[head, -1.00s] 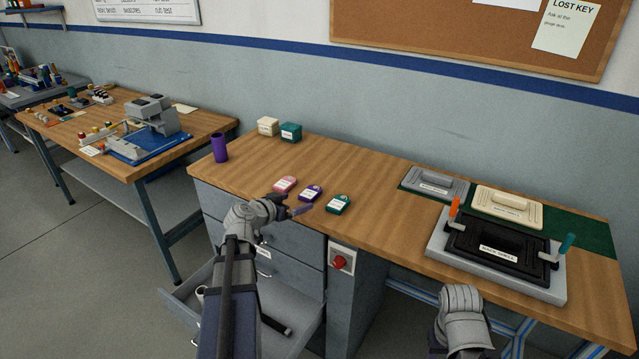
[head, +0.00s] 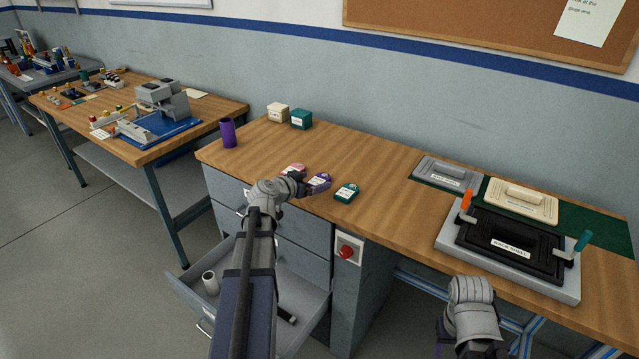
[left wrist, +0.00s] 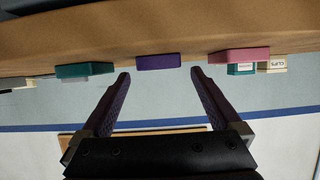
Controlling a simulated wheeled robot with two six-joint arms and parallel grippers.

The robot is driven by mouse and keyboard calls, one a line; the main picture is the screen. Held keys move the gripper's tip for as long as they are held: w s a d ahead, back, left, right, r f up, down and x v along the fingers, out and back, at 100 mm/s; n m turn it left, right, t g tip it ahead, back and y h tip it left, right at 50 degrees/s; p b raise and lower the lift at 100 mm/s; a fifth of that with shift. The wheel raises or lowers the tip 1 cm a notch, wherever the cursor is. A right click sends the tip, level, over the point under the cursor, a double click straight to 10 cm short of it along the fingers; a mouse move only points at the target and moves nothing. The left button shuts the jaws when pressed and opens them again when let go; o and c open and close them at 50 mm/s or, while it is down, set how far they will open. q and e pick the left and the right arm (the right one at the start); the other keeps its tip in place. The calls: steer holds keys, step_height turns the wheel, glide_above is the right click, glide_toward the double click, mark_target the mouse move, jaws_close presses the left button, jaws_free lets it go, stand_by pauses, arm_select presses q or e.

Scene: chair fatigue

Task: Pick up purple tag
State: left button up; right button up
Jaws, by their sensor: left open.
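The purple tag (head: 319,181) lies flat on the wooden bench near its front edge, between a pink tag (head: 293,169) and a teal tag (head: 347,193). My left gripper (head: 305,184) is at the bench's front edge, close to the purple tag, and its arm partly covers the pink one. In the left wrist view, which is upside down, the open, empty fingers (left wrist: 160,76) point at the purple tag (left wrist: 158,62). The tag appears just beyond the fingertips, lined up with the gap. Only my right arm's grey wrist part shows at lower right; its fingers do not show.
A purple cup (head: 228,133) and two small boxes, cream (head: 278,112) and teal (head: 301,119), stand at the bench's left end. A black panel with clamps (head: 510,246) is at right. An open drawer (head: 300,300) sticks out below my left arm.

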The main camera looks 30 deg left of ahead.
mark_target(321, 178)
arm_select(q)
steer(key=b+x, duration=0.1)
steer(key=x, duration=0.2)
steer(key=shift+w, duration=0.25)
steer(key=shift+c, duration=0.4)
steer(key=c, duration=1.4)
